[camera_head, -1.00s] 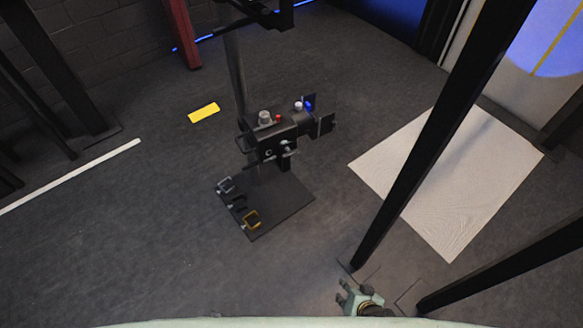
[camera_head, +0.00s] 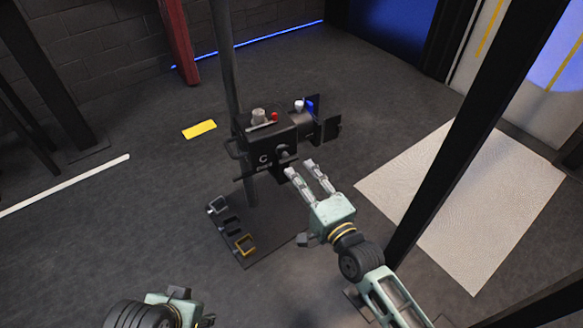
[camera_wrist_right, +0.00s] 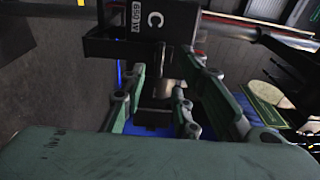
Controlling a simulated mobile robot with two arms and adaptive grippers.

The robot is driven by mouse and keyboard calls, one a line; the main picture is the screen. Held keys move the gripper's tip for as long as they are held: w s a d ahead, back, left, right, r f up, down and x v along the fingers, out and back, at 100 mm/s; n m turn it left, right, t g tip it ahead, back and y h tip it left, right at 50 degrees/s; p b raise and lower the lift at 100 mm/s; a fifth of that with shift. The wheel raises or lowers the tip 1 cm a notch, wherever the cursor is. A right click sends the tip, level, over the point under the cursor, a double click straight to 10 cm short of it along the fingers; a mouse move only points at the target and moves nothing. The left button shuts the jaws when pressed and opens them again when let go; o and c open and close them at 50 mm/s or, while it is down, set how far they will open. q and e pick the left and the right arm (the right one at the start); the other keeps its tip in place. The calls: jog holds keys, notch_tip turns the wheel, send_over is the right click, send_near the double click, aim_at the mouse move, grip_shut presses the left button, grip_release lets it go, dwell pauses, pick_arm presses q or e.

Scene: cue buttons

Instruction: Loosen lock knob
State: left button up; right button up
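A black lamp-like device (camera_head: 270,138) marked "C" hangs on an upright grey pole. A small round dark knob (camera_head: 284,152) sits on its near side and looks like the lock knob. My right gripper (camera_head: 300,167) is open, its two fingers pointing up at the device, just below and right of the knob. In the right wrist view the marked housing (camera_wrist_right: 146,22) is ahead, and a metal cylindrical part (camera_wrist_right: 172,68) shows between the spread fingers; contact cannot be told. My left gripper (camera_head: 170,302) is at the bottom left, partly cut off, its fingers unclear.
A black base plate (camera_head: 262,250) below the device carries several small clamp-like brackets (camera_head: 244,244). The device has a blue part and dark flaps on its right. A slanted black post (camera_head: 440,165) and a pale mat (camera_head: 480,200) are to the right. The left floor is largely clear.

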aim_at(290, 162)
jog(key=b+x, duration=0.1)
jog(key=x, duration=0.5)
jog(key=shift+c, duration=0.4)
grip_shut()
